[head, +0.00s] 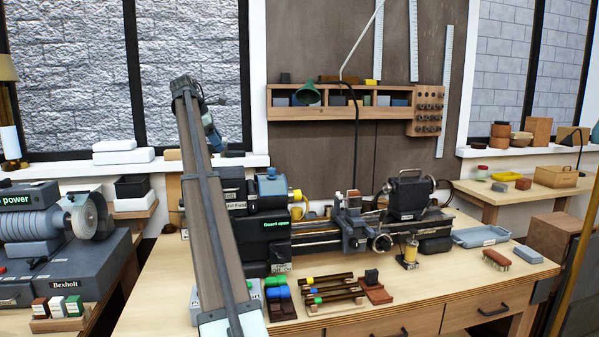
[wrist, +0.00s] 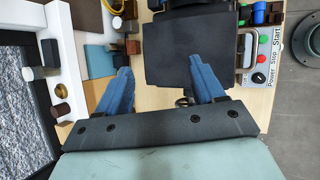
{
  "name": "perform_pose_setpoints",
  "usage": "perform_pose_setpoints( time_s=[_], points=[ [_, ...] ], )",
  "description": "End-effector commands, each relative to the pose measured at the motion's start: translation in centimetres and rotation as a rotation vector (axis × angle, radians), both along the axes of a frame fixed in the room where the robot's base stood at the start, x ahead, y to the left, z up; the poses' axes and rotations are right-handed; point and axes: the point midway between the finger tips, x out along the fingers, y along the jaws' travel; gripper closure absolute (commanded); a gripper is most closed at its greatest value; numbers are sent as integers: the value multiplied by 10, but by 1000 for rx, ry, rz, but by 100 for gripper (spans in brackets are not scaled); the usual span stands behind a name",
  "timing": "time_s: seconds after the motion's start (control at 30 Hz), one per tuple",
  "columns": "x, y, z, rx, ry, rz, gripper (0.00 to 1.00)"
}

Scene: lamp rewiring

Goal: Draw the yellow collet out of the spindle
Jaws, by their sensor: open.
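The yellow collet (head: 297,211) shows in the head view at the right-hand end of the lathe's dark headstock, where the spindle is. Its exact seat in the spindle is too small to tell. My gripper (head: 213,138) is left of and above the headstock, apart from the collet. In the wrist view my gripper (wrist: 160,64) has its two blue fingers spread wide with nothing held between them. A dark housing (wrist: 186,50) lies below and beyond the fingers. The collet does not show in the wrist view.
The lathe bed (head: 325,237) runs right from the headstock, with a tailstock (head: 408,196) on it. Black rods with coloured ends (head: 330,290) lie in front. A wall shelf (head: 340,102) hangs behind. The windowsill (wrist: 62,75) with small items is close on the left.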

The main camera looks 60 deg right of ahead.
Motion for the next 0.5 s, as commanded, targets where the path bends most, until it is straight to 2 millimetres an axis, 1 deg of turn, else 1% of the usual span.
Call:
perform_pose_setpoints(
  time_s=[0.03,0.1,0.17,0.2,0.3,0.4,0.5],
  points=[
    [-15,-23,3,28,-4,-10,32],
    [-34,-48,4,73,-12,-15,32],
    [-51,-68,5,110,-19,-16,32],
    [-63,-82,6,133,-26,-18,32],
    [-90,-110,9,186,-42,-18,32],
    [-112,-132,11,226,-55,-15,32],
    [-133,-149,13,259,-70,-12,32]
  ],
)
